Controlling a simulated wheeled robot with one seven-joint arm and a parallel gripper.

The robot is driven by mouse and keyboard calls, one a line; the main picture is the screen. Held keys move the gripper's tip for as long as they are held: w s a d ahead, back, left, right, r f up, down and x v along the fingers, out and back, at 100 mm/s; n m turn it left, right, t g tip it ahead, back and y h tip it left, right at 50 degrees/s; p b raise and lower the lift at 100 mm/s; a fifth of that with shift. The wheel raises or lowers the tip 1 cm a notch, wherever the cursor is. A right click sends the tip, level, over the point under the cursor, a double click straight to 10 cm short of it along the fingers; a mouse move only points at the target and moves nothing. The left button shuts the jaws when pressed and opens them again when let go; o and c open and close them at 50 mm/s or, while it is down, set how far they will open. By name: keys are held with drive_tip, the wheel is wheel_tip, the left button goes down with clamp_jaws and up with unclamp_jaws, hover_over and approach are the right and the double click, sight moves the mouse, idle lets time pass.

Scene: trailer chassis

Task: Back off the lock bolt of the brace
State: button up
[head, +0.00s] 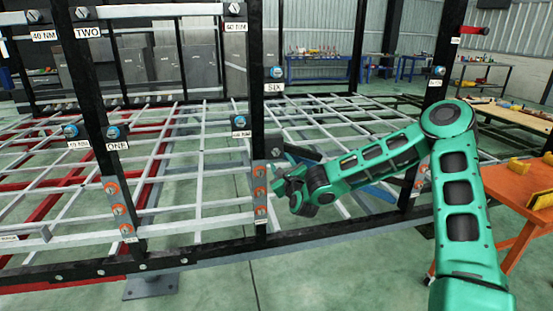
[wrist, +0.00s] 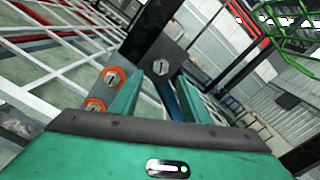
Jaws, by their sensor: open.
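A silver slotted bolt (head: 275,152) sits on the black middle post, at the end of a dark bar, above and left of my arm's end. I take it for the lock bolt; no label on it is readable. In the wrist view the bolt (wrist: 162,67) shows just beyond the fingertips, between them in the picture. My gripper (head: 280,180) is open and empty beside the post. In the wrist view its two green fingers (wrist: 158,88) stand apart, with a gap to the bolt. A blue bar (wrist: 173,103), perhaps the brace, runs behind the right finger and is partly hidden.
Orange-ringed bolts (head: 259,191) line a plate on the same post, close left of my gripper. Posts with blue bolts and labels, such as SIX (head: 274,87), surround the white lattice. An orange table (head: 520,200) stands right of my arm.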

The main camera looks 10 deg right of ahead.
sight(276, 153)
drive_tip(key=shift+w+r, duration=0.1)
drive_tip(key=shift+w, duration=2.9)
drive_tip(key=c, duration=1.1)
